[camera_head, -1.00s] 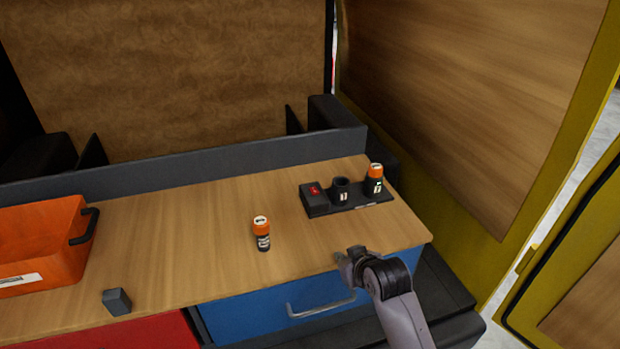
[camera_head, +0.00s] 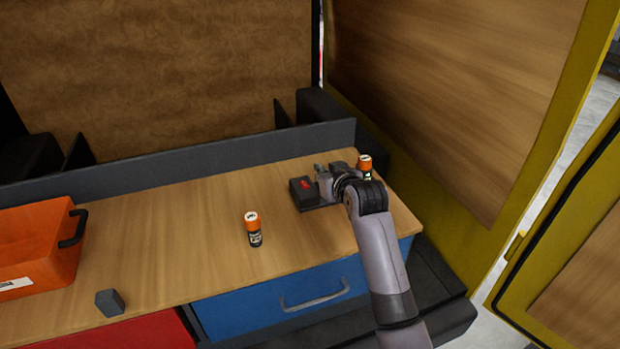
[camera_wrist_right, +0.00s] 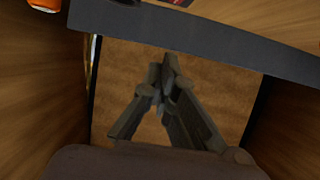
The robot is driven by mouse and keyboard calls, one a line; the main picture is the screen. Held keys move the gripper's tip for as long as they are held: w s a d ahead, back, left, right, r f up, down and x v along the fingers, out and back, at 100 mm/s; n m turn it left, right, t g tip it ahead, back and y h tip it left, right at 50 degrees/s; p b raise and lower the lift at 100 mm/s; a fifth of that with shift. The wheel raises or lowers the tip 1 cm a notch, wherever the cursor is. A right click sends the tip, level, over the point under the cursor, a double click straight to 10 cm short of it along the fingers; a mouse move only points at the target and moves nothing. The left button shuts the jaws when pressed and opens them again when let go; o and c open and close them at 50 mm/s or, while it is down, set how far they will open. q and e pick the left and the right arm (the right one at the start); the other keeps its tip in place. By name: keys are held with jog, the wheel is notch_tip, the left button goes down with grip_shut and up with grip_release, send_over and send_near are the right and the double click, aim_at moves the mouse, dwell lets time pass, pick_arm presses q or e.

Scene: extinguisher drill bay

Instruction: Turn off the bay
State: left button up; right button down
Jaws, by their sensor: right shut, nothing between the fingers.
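The black station with a red switch (camera_head: 305,184) sits at the right rear of the worktop; the switch face shows red. An orange-capped canister (camera_head: 365,164) stands upright at the station's right end. The empty middle holder seen earlier is hidden behind my right gripper. My right gripper (camera_head: 318,169) is shut and empty, just right of the red switch and apparently above the station; I cannot tell whether it touches anything. In the right wrist view its fingers (camera_wrist_right: 165,70) meet, with a bit of red at the top edge. My left gripper is not in view.
An orange bin (camera_head: 40,235) is at the left, with a dark grey block (camera_head: 109,302) near the front edge. A blue drawer (camera_head: 250,312) is below. A raised dark ledge (camera_head: 200,160) runs behind.

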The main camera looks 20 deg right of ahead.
jog(key=p, duration=0.2)
send_over(304, 185)
jog(key=s+d, duration=0.1)
notch_tip(304, 185, down, 4)
jog(key=shift+s+r, duration=0.1)
jog(key=shift+s, duration=0.05)
notch_tip(304, 185, down, 3)
jog(key=shift+s+d+f+p, duration=0.1)
jog(key=shift+p, duration=0.65)
jog(key=shift+s+f, duration=0.15)
jog(key=shift+f, duration=0.35)
